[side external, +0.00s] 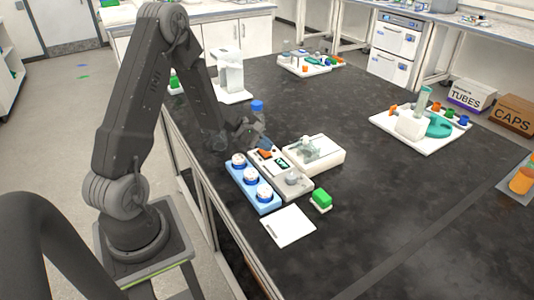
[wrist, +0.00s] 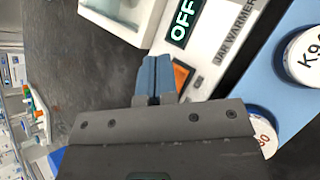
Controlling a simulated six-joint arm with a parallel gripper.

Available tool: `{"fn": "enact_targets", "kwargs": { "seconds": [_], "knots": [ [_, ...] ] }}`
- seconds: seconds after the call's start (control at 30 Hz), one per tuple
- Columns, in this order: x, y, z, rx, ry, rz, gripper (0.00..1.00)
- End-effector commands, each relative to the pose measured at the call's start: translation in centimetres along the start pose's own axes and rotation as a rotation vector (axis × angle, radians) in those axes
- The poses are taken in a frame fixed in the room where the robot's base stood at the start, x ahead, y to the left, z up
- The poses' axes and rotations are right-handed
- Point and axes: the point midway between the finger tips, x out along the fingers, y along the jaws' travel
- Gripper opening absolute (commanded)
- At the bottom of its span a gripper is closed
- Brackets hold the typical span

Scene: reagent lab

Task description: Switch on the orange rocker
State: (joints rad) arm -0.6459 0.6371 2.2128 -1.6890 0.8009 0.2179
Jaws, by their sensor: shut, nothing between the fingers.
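The orange rocker (wrist: 181,77) sits on the white panel of the jar warmer (wrist: 215,45), partly hidden by my fingertips in the wrist view. It also shows small in the side view (side external: 265,154). The warmer's display (wrist: 184,20) reads OFF. My gripper (wrist: 155,65) is shut and empty, its blue fingertips together right beside the rocker. In the side view, my gripper (side external: 262,144) is low over the rocker end of the warmer (side external: 293,185). I cannot tell whether the fingertips touch the rocker.
A blue rack (side external: 264,209) with white-lidded jars stands along the warmer's left side. A white balance-like box (side external: 325,158) is on its right. A green block (side external: 321,200) and a white plate (side external: 289,226) lie in front. A blue-capped bottle (side external: 257,106) stands behind my gripper.

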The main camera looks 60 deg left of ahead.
Motion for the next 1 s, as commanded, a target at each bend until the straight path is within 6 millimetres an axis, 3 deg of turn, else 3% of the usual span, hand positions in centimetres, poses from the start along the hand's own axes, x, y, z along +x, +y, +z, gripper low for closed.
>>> {"fn": "enact_targets", "kwargs": {
  "seconds": [1.0],
  "knots": [
    [0.48, -0.34, -0.35, 0.000, 0.000, 0.000, 0.00]
  ]
}}
